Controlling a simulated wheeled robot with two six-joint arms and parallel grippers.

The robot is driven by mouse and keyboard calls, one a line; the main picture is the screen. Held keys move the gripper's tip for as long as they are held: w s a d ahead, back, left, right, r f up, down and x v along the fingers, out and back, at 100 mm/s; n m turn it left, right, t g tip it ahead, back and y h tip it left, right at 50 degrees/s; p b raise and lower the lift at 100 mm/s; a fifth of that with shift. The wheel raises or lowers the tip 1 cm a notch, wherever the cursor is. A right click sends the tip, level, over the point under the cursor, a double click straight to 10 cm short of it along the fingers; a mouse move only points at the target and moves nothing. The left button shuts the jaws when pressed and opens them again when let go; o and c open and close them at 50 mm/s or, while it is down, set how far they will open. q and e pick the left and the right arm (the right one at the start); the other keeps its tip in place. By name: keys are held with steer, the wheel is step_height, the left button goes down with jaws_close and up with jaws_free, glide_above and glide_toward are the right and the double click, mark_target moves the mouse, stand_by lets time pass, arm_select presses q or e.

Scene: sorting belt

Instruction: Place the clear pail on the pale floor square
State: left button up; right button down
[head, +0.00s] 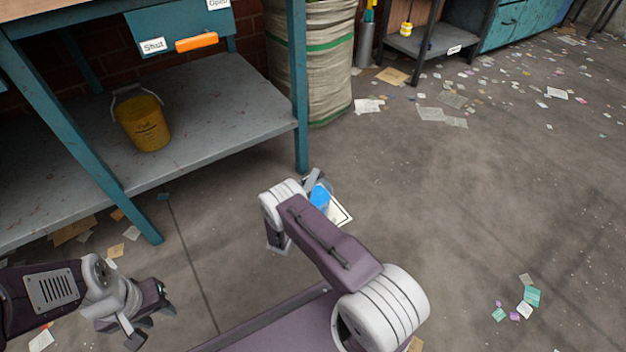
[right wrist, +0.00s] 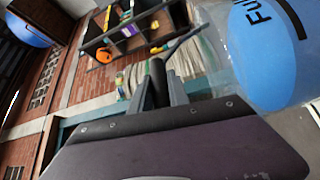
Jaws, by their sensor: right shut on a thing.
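The clear pail (head: 320,195) shows blue inside and is partly hidden behind my right arm in the head view. In the right wrist view the pail (right wrist: 265,50) is at the upper right, with blue and the letters "Ful" showing. My right gripper (head: 313,180) is shut on the pail; its fingers also show in the wrist view (right wrist: 165,92). The pale floor square (head: 342,211), white with a dark line, shows beside and partly behind the pail. I cannot tell whether the pail touches it. My left gripper (head: 152,318) is open and empty at the lower left.
A yellow pail (head: 144,122) stands on the lower shelf (head: 225,100) of the teal bench at left. A bench leg (head: 299,90) stands close behind the clear pail. A large sack (head: 315,60) is behind it. The floor at right is open, with scattered paper scraps.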

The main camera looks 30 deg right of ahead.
steer(key=c, duration=1.3)
jaws_free()
steer(key=shift+o, duration=0.2)
steer(key=shift+r, duration=0.15)
steer(key=p+v, duration=0.5)
steer(key=v, duration=0.6)
steer(key=s+d+r+m+g+y, duration=0.2)
steer(key=s+d+r+m+g, duration=0.25)
steer(key=s+r+g, duration=0.65)
steer(key=s+a+r+m+y, duration=0.1)
steer(key=s+a+r+y, duration=0.6)
steer(key=a+y, duration=0.4)
steer(key=shift+s+y, duration=0.5)
steer(key=shift+y, duration=0.7)
